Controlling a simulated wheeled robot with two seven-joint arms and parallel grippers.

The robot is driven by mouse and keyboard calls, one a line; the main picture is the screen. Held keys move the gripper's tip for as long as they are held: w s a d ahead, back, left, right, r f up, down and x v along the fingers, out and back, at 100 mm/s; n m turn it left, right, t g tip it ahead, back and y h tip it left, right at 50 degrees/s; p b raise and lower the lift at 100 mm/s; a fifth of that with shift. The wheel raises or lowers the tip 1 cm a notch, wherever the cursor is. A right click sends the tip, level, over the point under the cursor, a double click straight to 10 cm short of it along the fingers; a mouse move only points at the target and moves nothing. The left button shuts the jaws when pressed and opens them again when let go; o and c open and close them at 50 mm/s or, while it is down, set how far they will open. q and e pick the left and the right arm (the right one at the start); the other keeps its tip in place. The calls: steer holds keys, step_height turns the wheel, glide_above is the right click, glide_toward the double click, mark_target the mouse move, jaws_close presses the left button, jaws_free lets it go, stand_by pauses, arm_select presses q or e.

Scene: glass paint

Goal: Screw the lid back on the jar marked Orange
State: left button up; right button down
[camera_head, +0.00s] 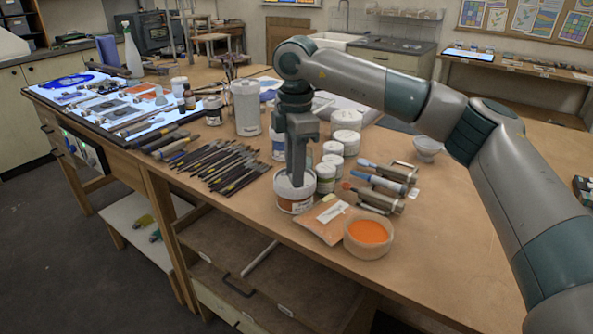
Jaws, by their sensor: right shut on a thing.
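A white jar with an orange-brown band on its label (294,205) stands upright near the front edge of the wooden table. The label is too small to read. My right gripper (296,178) points straight down at the top of this jar and is shut on its white lid (281,183). The fingers hide much of the lid, and I cannot tell how far it is seated or threaded. My left gripper is not in view.
An orange packet (322,220) and a bowl of orange powder (368,234) are close at the jar's right. Small white-lidded jars (326,178) stand just behind. Tools (222,166) lie to the left, and blue and red-tipped tools (380,185) to the right.

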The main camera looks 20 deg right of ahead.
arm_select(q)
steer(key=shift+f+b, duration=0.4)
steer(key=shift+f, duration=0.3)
arm_select(e)
steer(key=m, duration=0.1)
steer(key=f+m, duration=0.2)
steer(key=shift+s+a+f, duration=0.15)
steer(key=shift+s+a, duration=0.1)
steer(key=shift+s, duration=0.05)
steer(key=c, duration=1.5)
jaws_free()
steer(key=shift+c, duration=1.2)
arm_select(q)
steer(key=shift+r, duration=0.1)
arm_select(e)
steer(key=shift+o, duration=0.4)
steer(key=shift+w+r+p, duration=0.25)
steer(key=shift+r+p, duration=0.3)
steer(key=shift+r, duration=0.4)
steer(key=shift+w+r+p, duration=0.25)
steer(key=shift+r+p, duration=0.25)
steer(key=shift+r, duration=0.45)
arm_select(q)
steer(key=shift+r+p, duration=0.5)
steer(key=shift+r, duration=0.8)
arm_select(e)
steer(key=shift+d+r, duration=0.2)
steer(key=shift+r, duration=1.05)
